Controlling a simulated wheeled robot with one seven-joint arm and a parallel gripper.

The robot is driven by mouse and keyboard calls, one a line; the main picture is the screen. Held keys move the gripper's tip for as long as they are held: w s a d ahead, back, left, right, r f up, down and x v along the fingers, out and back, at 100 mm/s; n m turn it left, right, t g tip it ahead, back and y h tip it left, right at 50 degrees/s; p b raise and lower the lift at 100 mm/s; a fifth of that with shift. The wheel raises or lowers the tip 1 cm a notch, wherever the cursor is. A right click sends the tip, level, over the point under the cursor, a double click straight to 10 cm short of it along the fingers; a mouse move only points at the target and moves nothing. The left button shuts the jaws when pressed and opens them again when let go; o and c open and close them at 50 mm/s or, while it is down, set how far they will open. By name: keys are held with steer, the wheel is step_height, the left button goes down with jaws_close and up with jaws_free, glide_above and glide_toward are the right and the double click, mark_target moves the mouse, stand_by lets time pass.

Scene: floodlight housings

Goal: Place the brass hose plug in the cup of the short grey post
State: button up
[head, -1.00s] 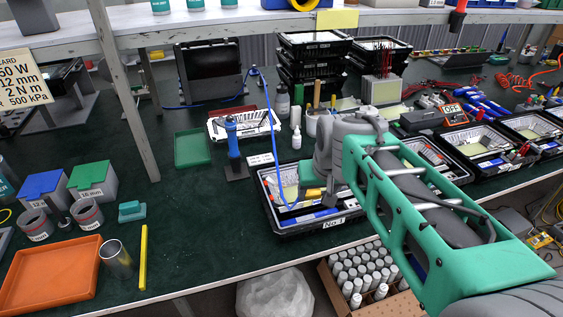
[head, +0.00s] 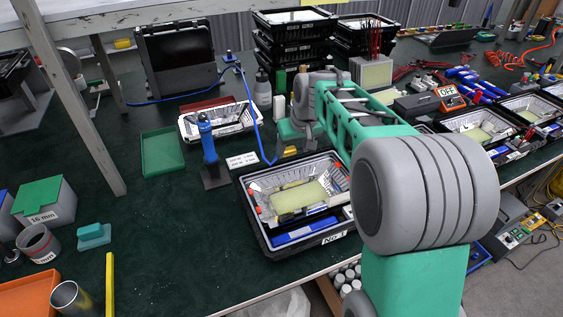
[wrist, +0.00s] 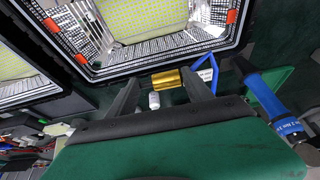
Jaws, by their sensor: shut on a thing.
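The brass hose plug (wrist: 168,80) is a gold cylinder held crosswise between the two dark fingers of my gripper (wrist: 160,88) in the wrist view. A blue hose (wrist: 206,62) leads off its right end. In the head view my gripper (head: 288,153) is above the table behind the No. 1 tray, with the plug (head: 290,150) a small gold patch. The hose (head: 262,140) runs from there to a small post (head: 228,58) at the back. I cannot clearly make out the short grey post or its cup.
The open black housing (head: 262,236) with a yellow panel lies in front of my gripper. A blue-handled tool (head: 208,140) stands upright to the left. A white bottle (head: 280,108) and stacked black housings (head: 285,50) stand behind. Bare green table (head: 170,240) lies at left.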

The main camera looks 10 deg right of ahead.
steer(key=shift+w+d+f, duration=0.15)
steer(key=shift+w+f, duration=0.4)
steer(key=shift+w, duration=0.05)
steer(key=w+f, duration=0.3)
steer(key=w, duration=0.1)
steer(key=w+f+p, duration=0.1)
steer(key=w+f, duration=0.2)
steer(key=w, duration=0.2)
steer(key=w+f+p, duration=0.1)
steer(key=w+f, duration=0.2)
steer(key=w, duration=0.1)
steer(key=shift+w+d, duration=0.1)
steer(key=shift+w, duration=0.2)
steer(key=shift+w+f, duration=0.15)
steer(key=shift+f, duration=0.15)
steer(key=shift+w+f, duration=0.15)
steer(key=shift+f, duration=1.75)
steer(key=o, duration=1.6)
steer(key=shift+c, duration=0.2)
steer(key=shift+r, duration=0.1)
